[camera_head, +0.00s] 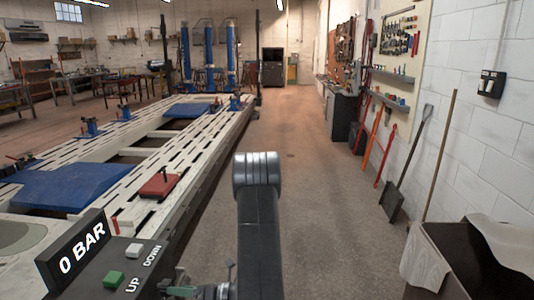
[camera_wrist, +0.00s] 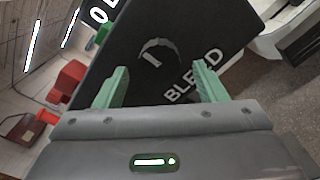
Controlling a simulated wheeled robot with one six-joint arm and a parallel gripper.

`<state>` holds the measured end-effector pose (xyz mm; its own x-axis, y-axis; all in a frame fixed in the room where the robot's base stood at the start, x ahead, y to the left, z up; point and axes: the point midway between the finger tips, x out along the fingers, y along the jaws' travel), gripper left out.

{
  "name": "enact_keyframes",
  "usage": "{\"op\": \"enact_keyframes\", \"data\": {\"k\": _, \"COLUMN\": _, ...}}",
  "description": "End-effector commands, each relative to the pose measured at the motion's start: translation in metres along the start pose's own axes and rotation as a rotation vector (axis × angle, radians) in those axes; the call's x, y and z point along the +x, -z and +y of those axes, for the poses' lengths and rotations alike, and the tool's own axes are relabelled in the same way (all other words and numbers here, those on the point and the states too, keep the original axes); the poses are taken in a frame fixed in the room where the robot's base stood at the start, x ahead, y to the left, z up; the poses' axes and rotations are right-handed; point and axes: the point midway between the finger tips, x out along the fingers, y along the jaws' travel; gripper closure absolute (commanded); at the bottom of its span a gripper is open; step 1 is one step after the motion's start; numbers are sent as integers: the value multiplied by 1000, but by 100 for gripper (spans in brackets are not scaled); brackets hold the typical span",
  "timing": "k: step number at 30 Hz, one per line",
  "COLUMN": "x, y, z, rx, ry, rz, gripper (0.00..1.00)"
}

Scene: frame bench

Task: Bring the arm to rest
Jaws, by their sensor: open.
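My gripper (camera_wrist: 160,82) shows in the wrist view with its two green fingers spread apart and nothing between them. Beyond the fingers is the dark face of a control box (camera_wrist: 145,20) with the word BLEED and a round ring-shaped part (camera_wrist: 160,52). I cannot tell whether the fingers touch the box.
A long slotted frame bench (camera_head: 205,135) runs along the left with blue plates (camera_head: 70,187) and a red block (camera_head: 160,186). A dark bin with a pale cloth (camera_head: 430,262) stands at the lower right. Shovels (camera_head: 393,200) lean on the right wall. The middle aisle floor (camera_head: 305,150) is clear.

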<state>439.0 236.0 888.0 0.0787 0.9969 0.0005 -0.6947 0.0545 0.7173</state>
Motion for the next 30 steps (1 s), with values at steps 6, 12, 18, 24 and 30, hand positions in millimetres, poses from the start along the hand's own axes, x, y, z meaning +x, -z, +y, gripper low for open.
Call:
{"op": "enact_keyframes", "data": {"k": 6, "x": -40, "y": 0, "z": -2, "rx": 0, "ry": 3, "rz": -3, "gripper": 35}}
{"op": "enact_keyframes", "data": {"k": 12, "x": -73, "y": 0, "z": -2, "rx": 0, "ry": 3, "rz": -3, "gripper": 35}}
{"op": "enact_keyframes", "data": {"k": 18, "x": -102, "y": 1, "z": -1, "rx": 1, "ry": 3, "rz": -2, "gripper": 35}}
{"op": "enact_keyframes", "data": {"k": 24, "x": -66, "y": 0, "z": 2, "rx": 2, "ry": -4, "rz": 4, "gripper": 35}}
{"op": "enact_keyframes", "data": {"k": 30, "x": -32, "y": 0, "z": 2, "rx": 2, "ry": -4, "rz": 4, "gripper": 35}}
